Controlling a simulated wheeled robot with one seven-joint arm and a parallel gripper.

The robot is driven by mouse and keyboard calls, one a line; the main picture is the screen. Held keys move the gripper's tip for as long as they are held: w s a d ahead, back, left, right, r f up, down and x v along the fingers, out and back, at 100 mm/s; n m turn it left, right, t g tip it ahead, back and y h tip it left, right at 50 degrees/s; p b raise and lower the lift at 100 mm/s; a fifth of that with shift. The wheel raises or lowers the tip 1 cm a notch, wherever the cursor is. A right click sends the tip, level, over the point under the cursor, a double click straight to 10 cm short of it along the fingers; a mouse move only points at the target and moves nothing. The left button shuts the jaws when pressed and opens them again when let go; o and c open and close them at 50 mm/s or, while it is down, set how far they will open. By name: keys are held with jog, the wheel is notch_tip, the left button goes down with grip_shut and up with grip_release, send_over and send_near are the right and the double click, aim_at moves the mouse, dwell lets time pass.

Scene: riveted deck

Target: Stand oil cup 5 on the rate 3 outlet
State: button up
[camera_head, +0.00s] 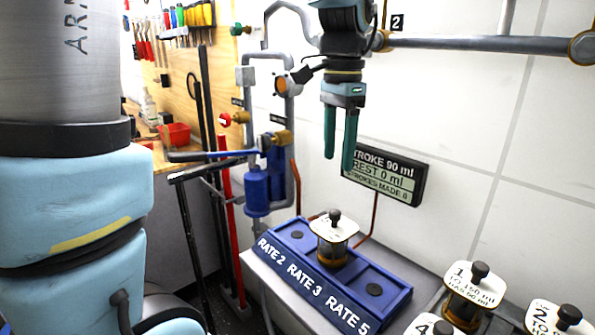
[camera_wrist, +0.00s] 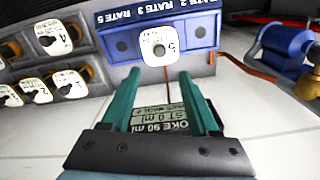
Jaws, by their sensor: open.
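Oil cup 5 (camera_head: 333,243) has an amber body, a white square lid and a black knob. It stands upright on the middle place of the blue outlet block (camera_head: 385,307), behind the words RATE 3. Its lid shows a 5 in the wrist view (camera_wrist: 158,52). The RATE 2 and RATE 5 places on either side are empty, each with a dark round outlet. My gripper (camera_head: 339,160) has green fingers, open and empty, above the block and clear of the cup. In the wrist view my gripper (camera_wrist: 159,75) has its fingertips spread below the cup's lid in the picture.
Several other lidded cups, including cup 1 (camera_head: 474,285), stand at the lower right. A display (camera_head: 385,174) on the wall reads stroke 90 ml, rest 0 ml, strokes made 0. A blue pump (camera_head: 257,188) with pipes and a long lever stands left of the block.

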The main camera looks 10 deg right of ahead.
jog(key=a+f+n, duration=0.4)
jog(key=a+f, duration=0.1)
jog(key=a, duration=0.3)
jog(key=a+f+n+t, duration=0.1)
jog(key=a+f+n, duration=0.4)
jog(key=a, duration=0.4)
jog(key=w+a+f+n, duration=0.1)
jog(key=a+f+n, duration=0.4)
jog(key=a, duration=0.3)
jog(key=shift+a+t, duration=0.15)
jog(key=shift+t, duration=0.15)
jog(key=shift+w, duration=0.15)
dwell(0.5)
